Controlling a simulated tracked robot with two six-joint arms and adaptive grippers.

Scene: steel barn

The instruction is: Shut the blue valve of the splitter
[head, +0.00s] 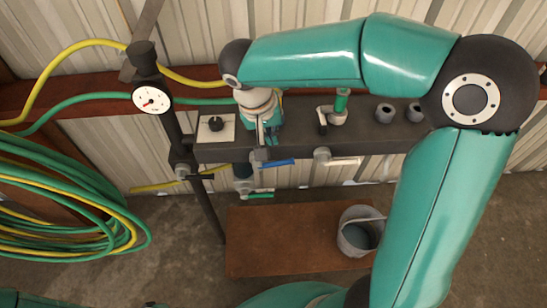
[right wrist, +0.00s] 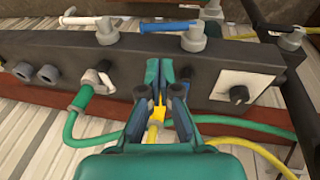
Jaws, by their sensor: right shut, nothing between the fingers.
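The splitter is a long dark bar (head: 372,138) on the wall, also in the right wrist view (right wrist: 118,78). Its blue valve lever (head: 277,163) points right along the bar's lower front edge. In the right wrist view the blue lever (right wrist: 163,27) lies beyond the bar and points left from its grey valve body (right wrist: 195,38). My right gripper (head: 262,142) is shut and empty over the bar, just above the blue lever in the head view. In the right wrist view its fingertips (right wrist: 168,64) are short of the lever, apart from it in the picture. My left gripper is out of view.
A white lever (head: 346,160) sits right of the blue one, a green lever (head: 259,195) below. A gauge (head: 152,100) and black knob (head: 215,123) are at left. A bucket (head: 357,238) stands on a brown board (head: 280,255).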

